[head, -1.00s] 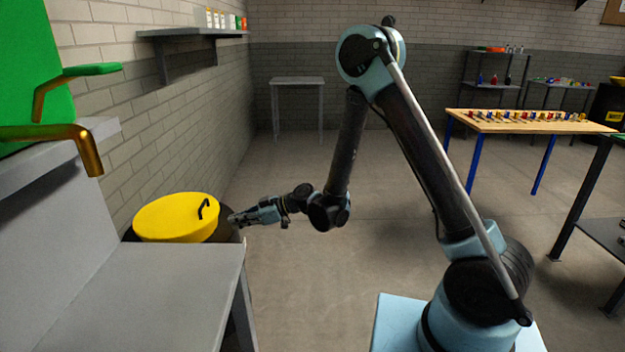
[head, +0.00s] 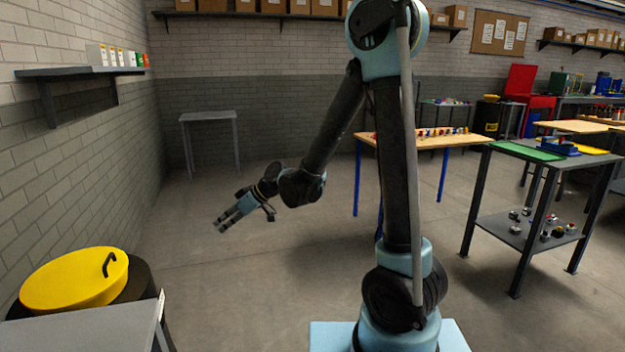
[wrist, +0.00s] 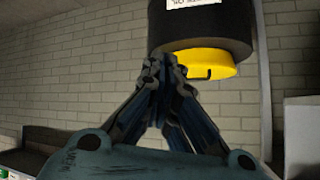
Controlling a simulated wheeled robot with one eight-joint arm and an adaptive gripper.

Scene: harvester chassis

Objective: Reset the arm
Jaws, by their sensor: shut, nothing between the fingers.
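My gripper (head: 226,222) hangs in free air over the floor in the head view, pointing down and to the left. It stands clear to the right of the black bin with the yellow lid (head: 75,281). In the wrist view, my gripper's fingers (wrist: 158,68) meet at the tips with nothing between them. The black bin (wrist: 200,25) appears upside down beyond the fingertips there, with its yellow lid (wrist: 205,63) hanging below it. My arm is bent, with the upper part raised and the forearm sloping down to the left.
A grey table (head: 85,332) is at the lower left, by the bin. A wall shelf (head: 80,71) with small boxes is on the left. A small grey table (head: 208,117) stands at the back. Workbenches, including a wooden-topped one (head: 420,140), stand right. The floor between is clear.

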